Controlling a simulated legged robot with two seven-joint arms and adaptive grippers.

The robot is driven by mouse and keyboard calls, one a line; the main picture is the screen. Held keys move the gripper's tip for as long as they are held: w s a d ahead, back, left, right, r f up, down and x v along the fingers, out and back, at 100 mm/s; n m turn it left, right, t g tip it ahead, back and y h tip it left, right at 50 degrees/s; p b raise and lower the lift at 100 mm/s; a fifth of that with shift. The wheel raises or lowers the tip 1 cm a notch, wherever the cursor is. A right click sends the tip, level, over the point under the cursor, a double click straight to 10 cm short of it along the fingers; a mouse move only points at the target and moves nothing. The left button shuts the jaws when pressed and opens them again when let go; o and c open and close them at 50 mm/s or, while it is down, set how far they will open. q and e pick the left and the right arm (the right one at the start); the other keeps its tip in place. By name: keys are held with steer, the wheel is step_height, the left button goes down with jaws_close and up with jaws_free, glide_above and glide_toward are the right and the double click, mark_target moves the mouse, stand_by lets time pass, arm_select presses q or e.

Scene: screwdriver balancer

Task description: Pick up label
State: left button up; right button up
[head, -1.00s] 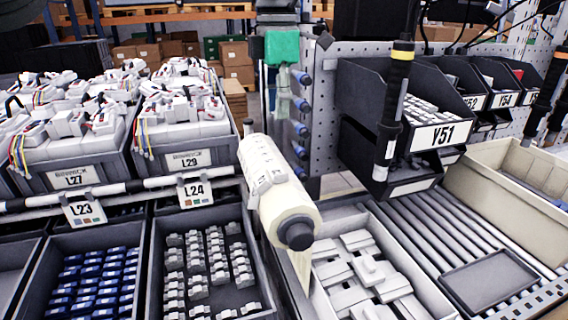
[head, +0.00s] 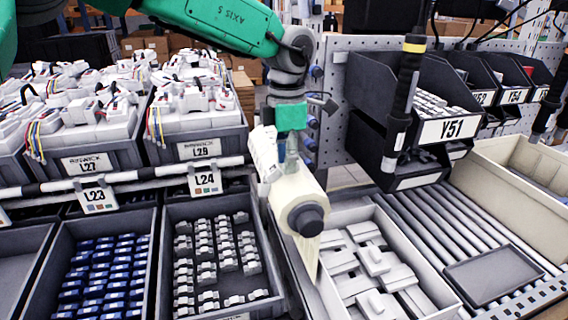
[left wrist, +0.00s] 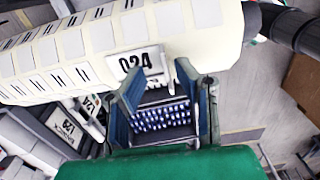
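A cream label roll (head: 294,195) with a dark end cap sits over the bins in the middle of the head view. It also spans the top left of the left wrist view (left wrist: 110,45), showing rows of white labels. A white label marked 024 (left wrist: 140,62) stands out at the roll's lower edge, just beyond my fingertips. My left gripper (head: 287,168) is at the roll, its fingers partly hidden against it. In the left wrist view its two fingers (left wrist: 165,95) are apart, with no object clearly held. Whether a finger touches the label cannot be told. My right gripper is not in view.
Bins of blue parts (head: 100,275) and white parts (head: 215,255) lie left of the roll. A bin of white blocks (head: 370,265) and a roller conveyor (head: 445,235) lie right. Black bins marked Y51 (head: 448,128) and a hanging screwdriver (head: 405,95) stand behind.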

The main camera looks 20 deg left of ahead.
arm_select(q)
steer(key=shift+w+d+f, duration=0.1)
steer(key=shift+d+f, duration=0.05)
steer(key=shift+f, duration=0.1)
steer(key=shift+d, duration=0.6)
steer(key=shift+d+r, duration=0.15)
steer(key=shift+d, duration=0.2)
jaws_close()
steer(key=shift+a, duration=0.8)
steer(key=shift+r, duration=0.4)
step_height(320, 180, up, 9)
